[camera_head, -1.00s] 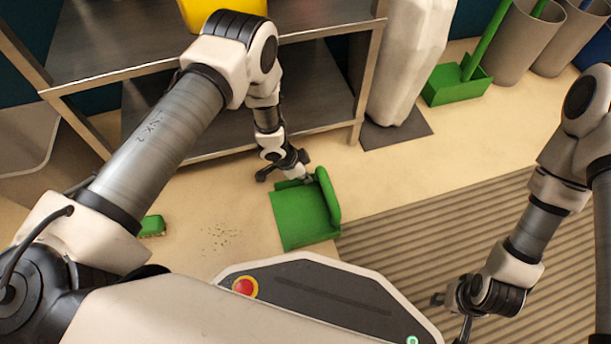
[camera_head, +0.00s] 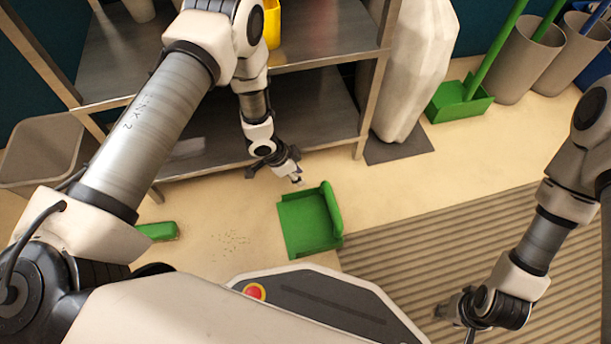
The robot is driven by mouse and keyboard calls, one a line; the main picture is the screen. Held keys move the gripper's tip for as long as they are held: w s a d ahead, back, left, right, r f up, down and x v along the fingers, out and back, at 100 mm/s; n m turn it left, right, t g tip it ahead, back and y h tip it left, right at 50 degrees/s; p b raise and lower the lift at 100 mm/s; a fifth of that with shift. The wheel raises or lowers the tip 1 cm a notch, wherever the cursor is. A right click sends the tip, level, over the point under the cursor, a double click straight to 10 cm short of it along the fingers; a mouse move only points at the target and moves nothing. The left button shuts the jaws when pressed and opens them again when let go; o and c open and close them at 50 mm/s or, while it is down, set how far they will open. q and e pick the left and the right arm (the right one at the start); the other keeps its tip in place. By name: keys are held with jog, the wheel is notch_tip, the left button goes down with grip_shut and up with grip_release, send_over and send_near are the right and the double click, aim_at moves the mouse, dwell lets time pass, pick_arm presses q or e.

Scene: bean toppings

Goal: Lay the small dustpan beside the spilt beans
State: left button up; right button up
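The small green dustpan (camera_head: 305,222) lies on the floor in the head view, with its raised back wall on the right. The spilt beans (camera_head: 233,239) are a scatter of small dark specks on the floor just left of the dustpan, apart from it. My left gripper (camera_head: 274,180) is above and behind the dustpan, clear of it and holding nothing; its fingers look spread. My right gripper (camera_head: 455,318) is low at the bottom right, over the ribbed mat, with nothing seen in it. Its finger opening is hard to make out.
A green brush (camera_head: 158,231) lies left of the beans, partly behind my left arm. A metal shelf (camera_head: 330,120) stands behind. A larger green long-handled dustpan (camera_head: 460,102) and grey bins (camera_head: 525,62) stand at the back right. A ribbed mat (camera_head: 420,240) covers the floor at right.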

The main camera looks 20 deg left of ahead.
pick_arm(q)
jog(key=s+a+r+n+g+y, duration=0.1)
jog(key=s+n, duration=0.5)
jog(key=s, duration=0.6)
jog(key=s+a+r+n+g+y, duration=0.1)
jog(key=s+a+r+n+y, duration=0.2)
jog(key=s, duration=0.9)
jog(key=a+n, duration=0.2)
jog(key=shift+s+a+r+n, duration=0.2)
jog(key=shift+s+r+n, duration=0.15)
jog(key=shift+s+n, duration=0.05)
